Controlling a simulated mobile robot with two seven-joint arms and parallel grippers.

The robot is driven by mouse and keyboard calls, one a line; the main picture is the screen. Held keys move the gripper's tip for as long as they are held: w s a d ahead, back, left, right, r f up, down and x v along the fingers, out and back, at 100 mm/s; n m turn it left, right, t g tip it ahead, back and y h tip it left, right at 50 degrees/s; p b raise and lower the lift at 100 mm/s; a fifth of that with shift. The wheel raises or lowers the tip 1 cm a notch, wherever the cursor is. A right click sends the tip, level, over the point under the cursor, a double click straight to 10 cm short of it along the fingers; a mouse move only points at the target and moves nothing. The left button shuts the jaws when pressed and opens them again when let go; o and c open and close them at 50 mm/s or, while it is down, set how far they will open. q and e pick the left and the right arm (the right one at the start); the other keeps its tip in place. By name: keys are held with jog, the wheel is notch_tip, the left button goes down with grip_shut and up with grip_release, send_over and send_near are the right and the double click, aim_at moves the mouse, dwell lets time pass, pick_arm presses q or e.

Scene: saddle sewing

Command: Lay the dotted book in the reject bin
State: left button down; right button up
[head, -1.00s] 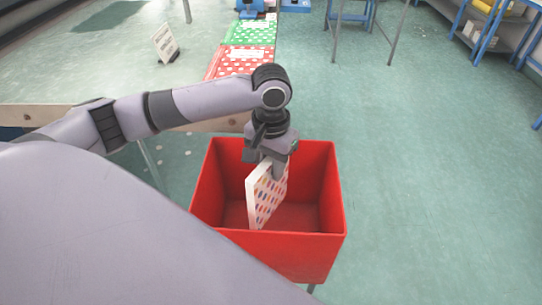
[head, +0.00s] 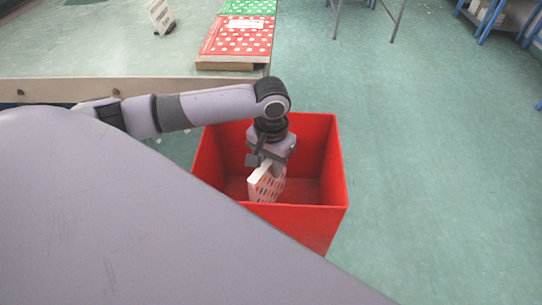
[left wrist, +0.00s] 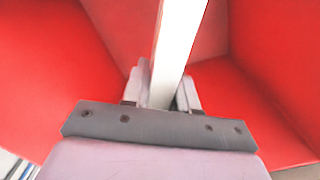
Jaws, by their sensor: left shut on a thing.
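The dotted book (head: 265,186) is white with rows of coloured dots and hangs upright on edge inside the red reject bin (head: 330,225). My left gripper (head: 270,165) points down into the bin and is shut on the book's upper edge. In the left wrist view the book (left wrist: 178,45) shows as a pale edge between the two fingers (left wrist: 162,95), with the red bin walls (left wrist: 50,70) around it. The book's lower end is partly hidden behind the bin's front wall. My right gripper is not in view.
A table (head: 120,82) stands behind the bin, with a red dotted book (head: 238,36) and a green dotted one (head: 246,7) at its right edge. The floor right of the bin is clear.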

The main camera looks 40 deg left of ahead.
pick_arm(q)
jog(key=shift+f, duration=0.25)
jog(key=shift+c, duration=0.9)
grip_release()
jog(key=shift+r, duration=0.1)
notch_tip(320, 180, up, 3)
jog(key=p, duration=0.4)
jog(key=shift+r, duration=0.15)
notch_tip(320, 180, up, 2)
jog(key=shift+r+p, duration=0.1)
jog(key=shift+p, duration=0.25)
notch_tip(320, 180, up, 8)
jog(key=shift+r, duration=0.15)
